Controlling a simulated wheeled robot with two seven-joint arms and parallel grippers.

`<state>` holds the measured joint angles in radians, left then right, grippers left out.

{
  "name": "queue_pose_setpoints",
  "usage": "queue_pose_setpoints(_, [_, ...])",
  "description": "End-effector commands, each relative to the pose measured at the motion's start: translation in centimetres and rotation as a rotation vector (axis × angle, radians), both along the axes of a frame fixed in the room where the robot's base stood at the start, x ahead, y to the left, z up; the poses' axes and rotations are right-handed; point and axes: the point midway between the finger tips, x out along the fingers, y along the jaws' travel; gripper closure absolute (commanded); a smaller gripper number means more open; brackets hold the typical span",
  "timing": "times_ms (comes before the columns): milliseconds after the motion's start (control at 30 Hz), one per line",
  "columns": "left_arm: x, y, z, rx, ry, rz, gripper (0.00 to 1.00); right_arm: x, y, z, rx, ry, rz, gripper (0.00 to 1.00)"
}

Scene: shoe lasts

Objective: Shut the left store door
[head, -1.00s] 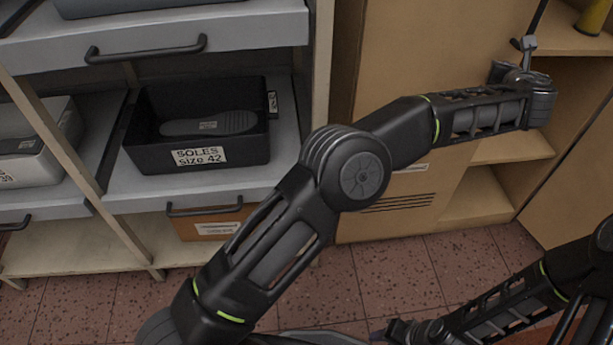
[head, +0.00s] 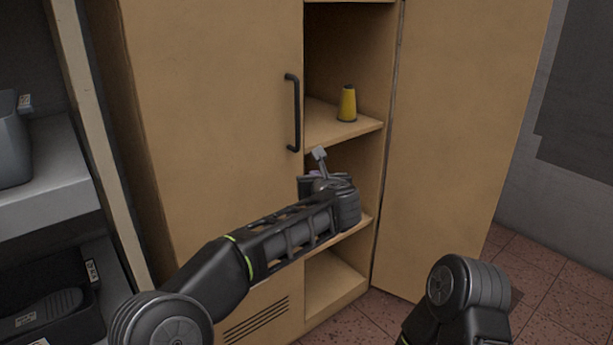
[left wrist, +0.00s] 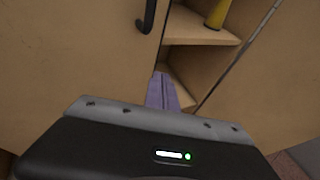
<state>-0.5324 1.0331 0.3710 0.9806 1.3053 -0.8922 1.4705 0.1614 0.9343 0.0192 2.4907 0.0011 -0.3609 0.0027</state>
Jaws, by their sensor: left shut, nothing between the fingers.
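The tan left store door (head: 215,110) fills the middle left of the head view, with a black bar handle (head: 292,112) near its free edge. It looks shut or nearly shut; I cannot tell whether it sits flush. The left door also shows in the wrist view (left wrist: 75,55), with the handle (left wrist: 147,15) at the top. My left gripper (head: 315,174) is below and right of the handle, by the door's free edge and before the open half. Its purple fingers (left wrist: 162,92) are together and empty; contact with the door is unclear. My right gripper is out of view.
The right store door (head: 460,130) stands open. A yellow cone-shaped thing (head: 347,104) stands on a shelf (head: 340,128) inside. Grey shelving (head: 45,205) with a black bin (head: 90,300) is at left. Red floor (head: 525,270) shows at lower right.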

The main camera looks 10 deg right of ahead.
Motion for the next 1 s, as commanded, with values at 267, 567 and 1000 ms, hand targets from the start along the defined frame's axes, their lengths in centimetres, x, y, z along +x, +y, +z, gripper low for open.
queue_pose_setpoints(267, [-4.0,-2.3,1.6,0.0,-0.001,-0.003,1.0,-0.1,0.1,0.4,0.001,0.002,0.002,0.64])
queue_pose_setpoints(567, [-4.9,-2.8,1.8,-0.001,0.0,-0.002,1.0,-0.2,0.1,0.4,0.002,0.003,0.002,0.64])
queue_pose_setpoints(1000, [-5.0,-4.2,2.1,0.212,-0.044,-0.123,1.0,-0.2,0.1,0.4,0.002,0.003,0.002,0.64])
